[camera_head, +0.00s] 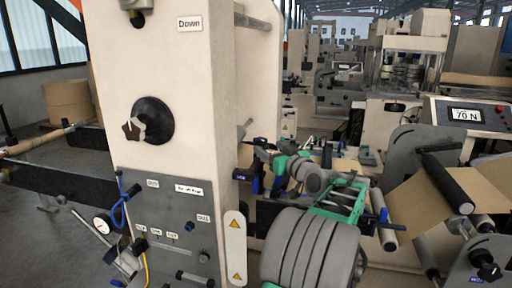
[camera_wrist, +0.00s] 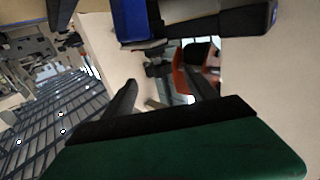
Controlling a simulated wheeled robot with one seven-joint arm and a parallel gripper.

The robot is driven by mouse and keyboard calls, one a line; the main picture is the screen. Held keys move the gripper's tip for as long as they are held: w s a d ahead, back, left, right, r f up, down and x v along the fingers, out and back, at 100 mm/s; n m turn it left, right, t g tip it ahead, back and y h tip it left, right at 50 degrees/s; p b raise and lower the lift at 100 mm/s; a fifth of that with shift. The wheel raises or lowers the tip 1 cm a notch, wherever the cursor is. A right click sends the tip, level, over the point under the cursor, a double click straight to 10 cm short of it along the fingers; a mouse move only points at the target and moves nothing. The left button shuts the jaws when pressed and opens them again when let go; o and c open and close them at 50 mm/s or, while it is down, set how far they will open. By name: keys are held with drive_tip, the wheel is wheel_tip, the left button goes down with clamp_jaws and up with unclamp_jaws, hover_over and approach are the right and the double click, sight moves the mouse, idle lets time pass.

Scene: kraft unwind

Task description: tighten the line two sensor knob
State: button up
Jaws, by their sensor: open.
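My gripper (camera_head: 256,152) is beside the right side of the cream machine column (camera_head: 190,90), at mid height. Its green body and two dark fingers (camera_wrist: 160,82) show in the wrist view; the fingers are apart with nothing held between them. A blue block (camera_head: 256,185) with a small black knob-like end (camera_head: 241,176) sits just below the gripper. In the wrist view a blue block (camera_wrist: 132,22) and a black cylindrical part (camera_wrist: 245,20) lie beyond the fingers, apart from them. No label for line two is readable, so I cannot tell which knob is the sensor knob.
The column carries a large black knob (camera_head: 150,121) and a grey panel (camera_head: 165,210) with small knobs and a blue hose. At right are a roller (camera_head: 446,182), brown web (camera_head: 408,205), a screen reading 70 N (camera_head: 466,115) and a lower black knob (camera_head: 488,272).

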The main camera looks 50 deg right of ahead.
sight(264, 143)
drive_tip(key=p+x, duration=0.2)
drive_tip(key=x, duration=0.4)
drive_tip(key=shift+w+d+r, duration=0.1)
drive_tip(key=shift+w+d, duration=0.2)
drive_tip(key=c, duration=1.4)
